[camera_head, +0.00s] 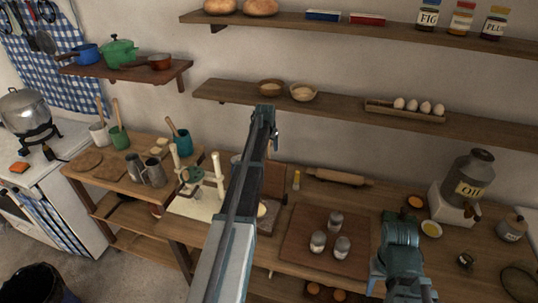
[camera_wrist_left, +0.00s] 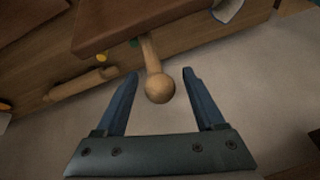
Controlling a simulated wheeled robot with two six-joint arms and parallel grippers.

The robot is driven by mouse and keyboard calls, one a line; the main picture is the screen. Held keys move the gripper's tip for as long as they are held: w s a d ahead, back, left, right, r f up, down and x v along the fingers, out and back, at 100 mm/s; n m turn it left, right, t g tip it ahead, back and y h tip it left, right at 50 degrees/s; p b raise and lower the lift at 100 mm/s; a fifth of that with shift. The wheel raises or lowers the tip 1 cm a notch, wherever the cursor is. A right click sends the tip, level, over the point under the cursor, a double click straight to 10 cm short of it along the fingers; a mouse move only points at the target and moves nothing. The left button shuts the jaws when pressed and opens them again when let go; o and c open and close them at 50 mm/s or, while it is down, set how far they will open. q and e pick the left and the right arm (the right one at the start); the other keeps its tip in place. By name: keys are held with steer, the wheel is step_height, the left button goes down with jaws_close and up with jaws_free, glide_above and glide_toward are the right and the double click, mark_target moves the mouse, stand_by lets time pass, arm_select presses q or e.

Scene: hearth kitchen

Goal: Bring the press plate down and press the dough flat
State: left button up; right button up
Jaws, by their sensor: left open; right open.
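My left gripper (camera_head: 273,142) is above the back of the counter, to the right of the press; my arm hides part of the counter. In the left wrist view its fingers (camera_wrist_left: 160,88) are open, with a round wooden knob on a rod (camera_wrist_left: 158,86) showing between them, not gripped. My right gripper (camera_head: 400,238) is open at the right of the brown board.
The brown board (camera_head: 300,232) holds three metal-topped shakers (camera_head: 336,220). A rolling pin (camera_head: 338,177) lies at the back. An oil can (camera_head: 470,173) stands at the right. Jugs (camera_head: 152,172) stand left of the press. A shelf (camera_head: 340,112) is above the counter.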

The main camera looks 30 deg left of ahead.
arm_select(q)
steer(key=b+x, duration=0.1)
steer(key=x, duration=0.1)
steer(key=shift+w+f, duration=0.15)
steer(key=shift+f, duration=0.15)
jaws_close()
stand_by(1.3)
